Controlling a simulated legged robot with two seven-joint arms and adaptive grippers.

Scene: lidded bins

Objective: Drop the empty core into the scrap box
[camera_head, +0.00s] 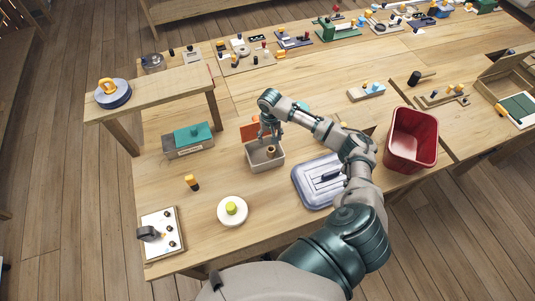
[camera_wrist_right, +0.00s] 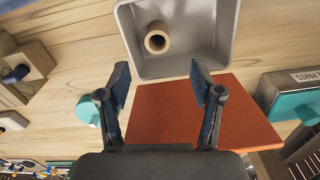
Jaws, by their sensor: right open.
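The empty core (camera_head: 271,151) is a short brown hollow cylinder inside a small open grey box (camera_head: 266,166). In the right wrist view the core (camera_wrist_right: 157,38) shows its open end, near the box's (camera_wrist_right: 190,64) far side. An orange lid (camera_wrist_right: 185,110) stands open on the box's hinge side; it is partly hidden in the head view. My right gripper (camera_head: 270,136) is over the box. My left gripper is not in view.
A red bin (camera_head: 412,140) stands right of my right arm. A blue-grey lidded tray (camera_head: 318,182) lies nearby.

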